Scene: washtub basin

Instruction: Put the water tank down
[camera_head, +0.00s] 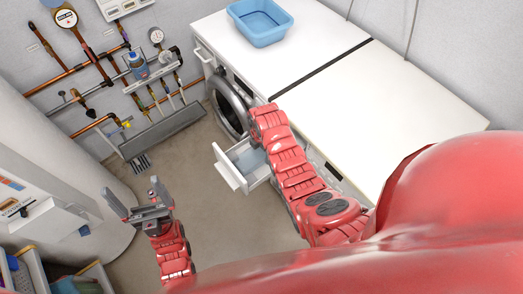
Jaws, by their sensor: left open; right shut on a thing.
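The water tank (237,165) is a white-fronted, drawer-like box with a pale blue inside. It is in front of the white machine cabinet, left of my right arm; I cannot tell whether it touches the cabinet. My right gripper (257,143) is mostly hidden below its red wrist, at the tank's far right end, and is shut on it. The tank's right part is hidden behind the arm. My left gripper (133,190) is open and empty, above the floor at the lower left.
A white counter (370,110) runs along the right, with a blue basin (260,20) at its far end. A round-doored washer (228,105) is under it. Pipes and gauges line the back wall. A white cylinder (50,140) stands left. The middle floor (215,215) is clear.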

